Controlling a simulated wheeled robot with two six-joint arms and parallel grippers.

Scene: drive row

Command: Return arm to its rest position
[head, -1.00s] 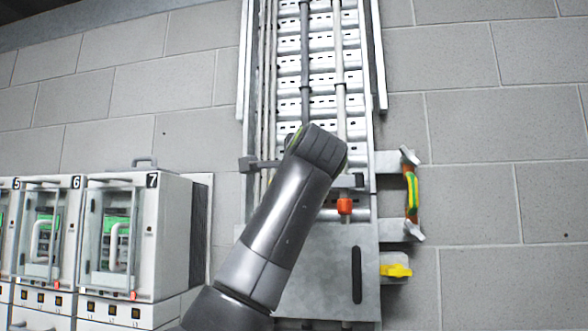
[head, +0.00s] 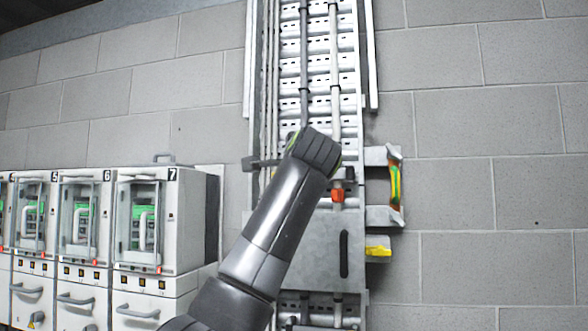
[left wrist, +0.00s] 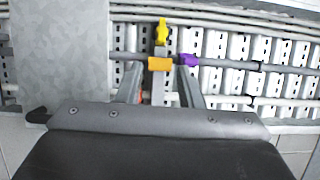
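My left arm rises from the bottom of the head view to the middle. Its wrist is in front of the cable ladder (head: 318,82), and most of the gripper is hidden behind it. In the left wrist view the two grey fingers of my left gripper (left wrist: 161,68) stand apart. A grey post with an orange band (left wrist: 160,64) and a yellow tip (left wrist: 162,32) shows between them, apparently beyond; I see nothing held. My right gripper is in neither view.
White drive cabinets (head: 166,225), one marked 7, stand at the left. The block wall (head: 500,200) at right is bare.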

